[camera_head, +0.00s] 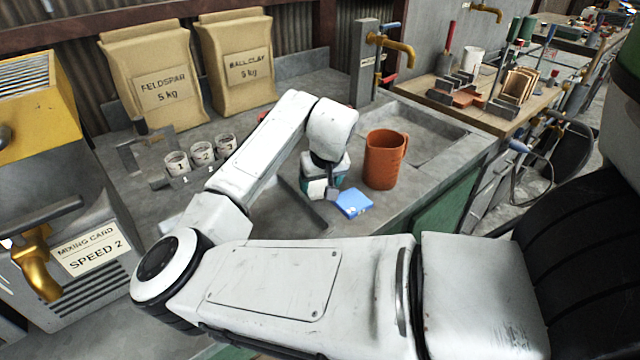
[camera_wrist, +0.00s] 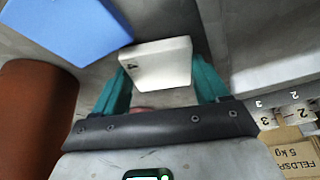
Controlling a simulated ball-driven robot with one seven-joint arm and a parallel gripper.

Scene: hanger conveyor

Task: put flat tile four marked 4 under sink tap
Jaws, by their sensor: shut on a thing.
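My gripper (camera_wrist: 162,82) is shut on a white flat tile (camera_wrist: 158,62) with a dark 4 on it, held between the teal fingers in the wrist view. In the head view my gripper (camera_head: 324,188) is low over the counter, left of the orange jug, and the white tile (camera_head: 317,189) shows partly beside it. The brass sink tap (camera_head: 392,47) sticks out of a grey post at the back, over the left side of the sink basin (camera_head: 412,135). The sink is behind and right of my gripper.
The orange jug (camera_head: 385,160) stands between my gripper and the sink. Numbered cups (camera_head: 201,151) and two sacks (camera_head: 238,62) stand at left. The sink floor looks clear.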

